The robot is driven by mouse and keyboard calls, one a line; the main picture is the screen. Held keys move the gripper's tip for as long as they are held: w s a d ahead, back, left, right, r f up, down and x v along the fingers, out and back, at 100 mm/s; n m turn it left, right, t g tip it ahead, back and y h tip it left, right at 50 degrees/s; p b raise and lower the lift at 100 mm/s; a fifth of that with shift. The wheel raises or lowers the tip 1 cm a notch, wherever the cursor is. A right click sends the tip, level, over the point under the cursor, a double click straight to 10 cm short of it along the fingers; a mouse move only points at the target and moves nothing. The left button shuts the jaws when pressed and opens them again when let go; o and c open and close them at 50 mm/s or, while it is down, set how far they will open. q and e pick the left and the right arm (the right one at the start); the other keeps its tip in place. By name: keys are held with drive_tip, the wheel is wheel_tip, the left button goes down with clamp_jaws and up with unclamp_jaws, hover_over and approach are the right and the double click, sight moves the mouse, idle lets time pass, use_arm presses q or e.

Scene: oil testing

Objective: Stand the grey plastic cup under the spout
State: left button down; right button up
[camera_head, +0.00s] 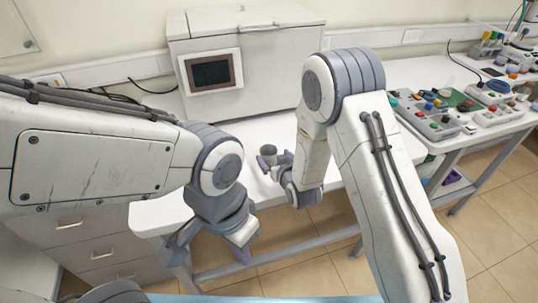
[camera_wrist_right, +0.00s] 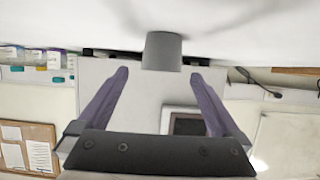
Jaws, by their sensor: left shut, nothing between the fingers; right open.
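The grey plastic cup (camera_head: 267,150) stands on the white table in front of the white machine. The right wrist view is upside down; there the cup (camera_wrist_right: 162,52) appears against the table surface, just ahead of the fingertips. My right gripper (camera_wrist_right: 159,76) is open, with its purple fingers spread to either side of the cup's line and nothing between them. In the head view my right gripper (camera_head: 279,160) is close beside the cup, partly hidden by its own wrist. My left gripper (camera_head: 242,250) is shut and empty, low at the table's front edge. I cannot make out the spout.
The white machine (camera_head: 250,95) with a dark screen (camera_head: 210,73) stands at the back of the table (camera_head: 160,214). A second table at right holds control boxes (camera_head: 430,118) with coloured buttons. Drawers (camera_head: 90,240) are below at left. My arms cover much of the table.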

sight(266, 148)
drive_tip(key=p+x, duration=0.2)
drive_tip(key=x, duration=0.2)
drive_tip(key=shift+w+a, duration=0.2)
drive_tip(key=shift+w, duration=0.05)
drive_tip(key=shift+w+a+f, duration=0.15)
drive_tip(key=shift+w+f, duration=0.15)
drive_tip(key=shift+w, duration=0.15)
drive_tip(key=c, duration=1.5)
drive_tip(key=shift+o, duration=0.2)
drive_tip(key=shift+r, duration=0.1)
